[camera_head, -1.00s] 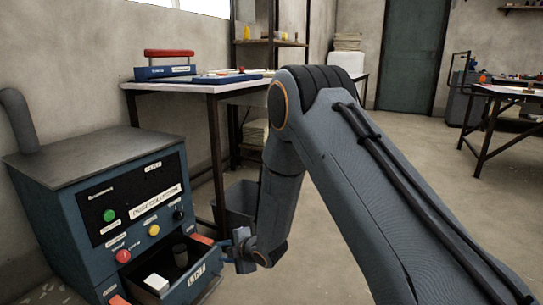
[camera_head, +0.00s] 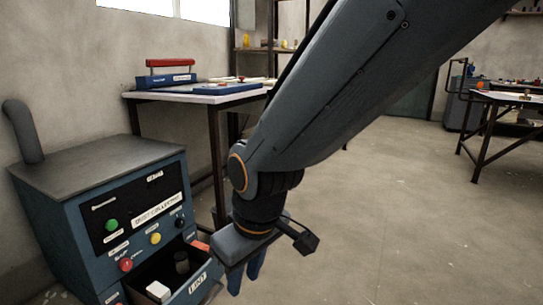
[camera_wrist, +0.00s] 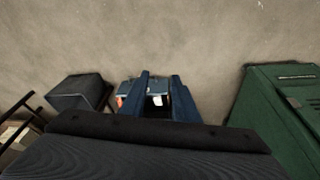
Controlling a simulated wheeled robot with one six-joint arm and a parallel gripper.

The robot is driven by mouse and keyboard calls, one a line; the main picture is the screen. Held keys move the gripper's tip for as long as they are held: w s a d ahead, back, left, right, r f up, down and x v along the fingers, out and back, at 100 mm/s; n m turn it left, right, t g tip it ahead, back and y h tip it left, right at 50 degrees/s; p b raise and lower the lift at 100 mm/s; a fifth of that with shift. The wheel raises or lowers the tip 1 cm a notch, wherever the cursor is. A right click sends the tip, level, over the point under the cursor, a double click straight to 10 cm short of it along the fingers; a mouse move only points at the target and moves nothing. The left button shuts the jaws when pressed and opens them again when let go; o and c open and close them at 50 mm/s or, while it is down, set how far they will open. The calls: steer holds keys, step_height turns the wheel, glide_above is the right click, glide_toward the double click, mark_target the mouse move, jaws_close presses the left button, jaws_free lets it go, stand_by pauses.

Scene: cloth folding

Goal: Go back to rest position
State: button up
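My gripper (camera_head: 246,284) hangs pointing down in the head view, just right of an open drawer (camera_head: 200,283) labelled LINT. Its two blue fingers stand apart, with nothing seen held between them. In the wrist view my gripper (camera_wrist: 161,78) also shows its two fingers apart, with the drawer and a white block (camera_wrist: 158,100) seen beyond the gap. The white block (camera_head: 158,291) lies inside the drawer in the head view, near a dark cylinder (camera_head: 181,262). My arm crosses the upper right of the head view. No cloth can be made out.
The drawer belongs to a blue dust collector (camera_head: 100,180) at left. A workbench (camera_head: 200,98) stands behind it against the wall. A green cabinet (camera_wrist: 285,115) and a grey bin (camera_wrist: 78,93) flank my gripper in the wrist view. The floor (camera_head: 400,230) at right is clear.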

steer(key=s+d+r+m+g+p, duration=0.1)
steer(key=s+d+r+m+g, duration=0.2)
steer(key=s, duration=1)
steer(key=d+r+m+h+p, duration=0.1)
steer(key=d+r+m+p, duration=0.2)
steer(key=d+r+p, duration=0.7)
steer(key=d+r+m+h+p, duration=0.1)
steer(key=d+r+m+p, duration=0.2)
steer(key=d+r+p, duration=0.8)
step_height(320, 180, up, 8)
steer(key=p, duration=1.6)
steer(key=shift+w+d+m+t+p, duration=0.15)
steer(key=shift+w+m+t+p, duration=0.15)
